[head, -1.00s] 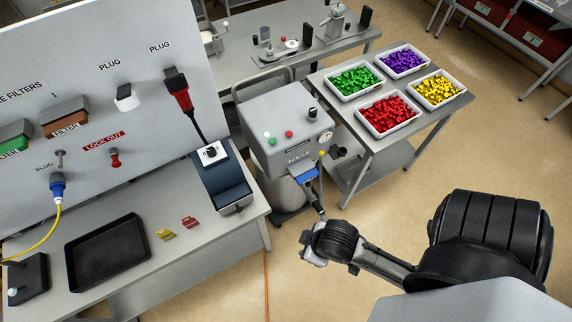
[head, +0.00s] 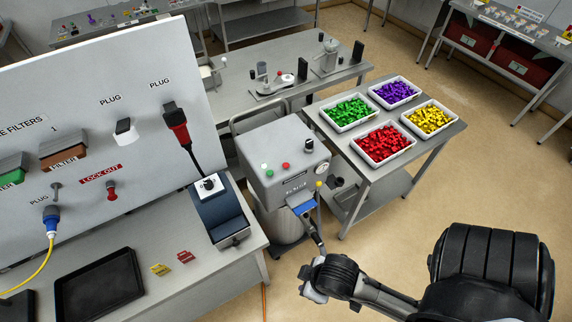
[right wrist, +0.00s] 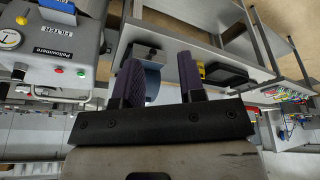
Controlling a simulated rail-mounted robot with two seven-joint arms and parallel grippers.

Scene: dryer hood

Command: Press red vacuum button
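The grey vacuum machine (head: 283,160) stands on the floor between two tables. Its red button (head: 285,165) is on its upper face, beside a green button (head: 269,174) and below a black knob. In the right wrist view, which looks upside down, the red button (right wrist: 57,71) shows at the left, beside a green one. My right gripper (right wrist: 165,65) is open, with a gap between its two dark fingers and nothing held. The red button is off to the left of the fingers and apart from them. In the head view my right arm reaches toward the machine's lower front; its fingertips are not clear. My left gripper is not in view.
A blue part (head: 303,206) is low on the machine's front. A table (head: 358,158) with several trays of coloured pieces stands close to its right. A workbench (head: 190,270) with a dark blue device (head: 222,212) stands to its left. Open floor lies in front.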

